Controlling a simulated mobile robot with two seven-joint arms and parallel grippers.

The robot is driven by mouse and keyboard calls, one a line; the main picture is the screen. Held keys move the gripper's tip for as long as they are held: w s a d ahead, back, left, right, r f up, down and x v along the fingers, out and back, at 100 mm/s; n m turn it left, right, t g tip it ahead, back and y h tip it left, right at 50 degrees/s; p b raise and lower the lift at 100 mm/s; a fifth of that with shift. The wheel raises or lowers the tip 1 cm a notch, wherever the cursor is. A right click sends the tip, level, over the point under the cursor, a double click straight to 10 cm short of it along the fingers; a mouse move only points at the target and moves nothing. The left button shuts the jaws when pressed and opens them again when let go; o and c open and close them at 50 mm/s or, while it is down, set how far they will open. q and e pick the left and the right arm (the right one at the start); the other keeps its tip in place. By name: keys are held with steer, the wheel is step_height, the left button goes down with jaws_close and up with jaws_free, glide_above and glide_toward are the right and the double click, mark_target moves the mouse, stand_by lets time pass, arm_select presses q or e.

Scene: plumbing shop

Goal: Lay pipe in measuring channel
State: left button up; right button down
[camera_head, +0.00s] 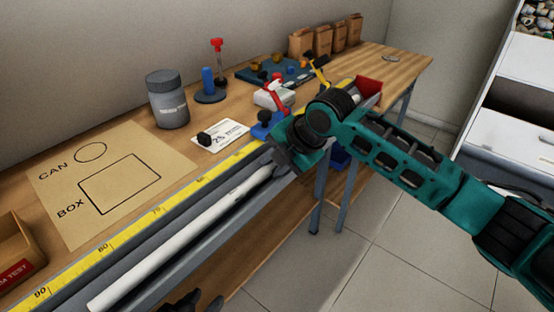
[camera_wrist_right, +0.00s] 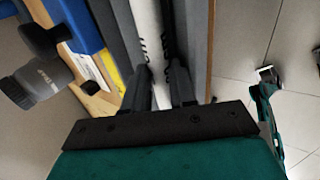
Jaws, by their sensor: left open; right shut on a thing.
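The white pipe (camera_head: 185,236) runs lengthwise along the grey measuring channel (camera_head: 205,251), beside the yellow measuring tape (camera_head: 155,212). It looks to lie between the channel's walls; I cannot tell whether it rests on the floor of the channel. My right gripper (camera_head: 284,160) is shut on the pipe and hides part of it. In the right wrist view the two dark fingers (camera_wrist_right: 160,88) straddle the pipe (camera_wrist_right: 150,22), with grey channel walls on both sides. My left gripper (camera_head: 196,302) is open at the bottom edge, apart from the pipe and mostly cut off.
A mat marked CAN and BOX (camera_head: 112,178), a grey jar (camera_head: 167,100), a white card (camera_head: 221,134) and a cardboard box (camera_head: 17,253) are on the wooden bench. Blue and red fittings stand behind the channel. Open tiled floor (camera_head: 385,240) lies to the right.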

steer(key=c, duration=0.9)
jaws_free()
arm_select(q)
steer(key=shift+a+f, duration=0.1)
steer(key=shift+a, duration=0.1)
arm_select(e)
steer(key=shift+o, duration=0.3)
steer(key=shift+f, duration=0.15)
steer(key=shift+s+f, duration=0.1)
steer(key=shift+f, duration=0.05)
steer(key=shift+d, duration=0.15)
steer(key=shift+d+r, duration=0.15)
steer(key=shift+r, duration=0.25)
arm_select(q)
steer(key=shift+s+a+r+p, duration=0.35)
steer(key=shift+r+p, duration=0.1)
steer(key=shift+p, duration=0.65)
arm_select(e)
steer(key=v, duration=1.2)
steer(key=shift+a+r, duration=0.2)
steer(key=shift+r, duration=0.2)
steer(key=shift+s, duration=0.1)
